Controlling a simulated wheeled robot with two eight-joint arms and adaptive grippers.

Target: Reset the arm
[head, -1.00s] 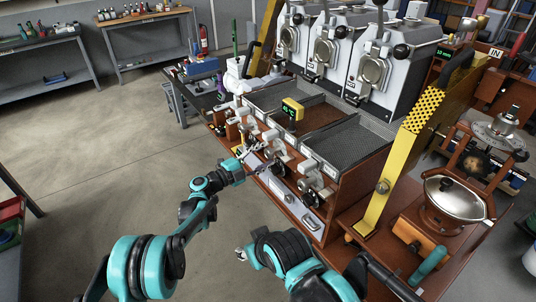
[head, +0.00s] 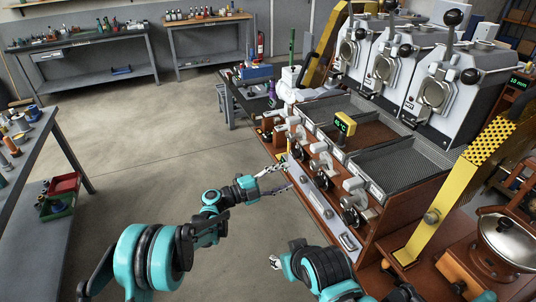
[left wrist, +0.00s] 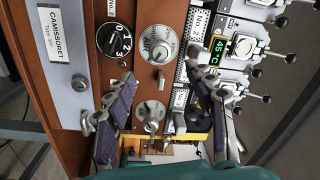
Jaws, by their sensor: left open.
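My left gripper (head: 281,178) is open and empty. In the head view it is at the front of the sample roaster, by its left lower panel (head: 318,205). In the left wrist view the two fingers (left wrist: 165,88) stand wide apart in front of the panel, with a numbered dial (left wrist: 114,40), a round knob (left wrist: 158,44) and a lower knob (left wrist: 150,112) beyond them. I cannot tell whether a finger touches the panel. My right arm is folded at the bottom of the head view; a silver tip of its gripper (head: 275,262) shows, too little to tell its state.
Cooling trays (head: 405,163), a yellow display box (head: 345,124) and grey roaster units (head: 437,85) stand on the console. A yellow perforated post (head: 462,172) rises at right. A grey bench (head: 28,165) stands at left. The floor (head: 140,150) between is open.

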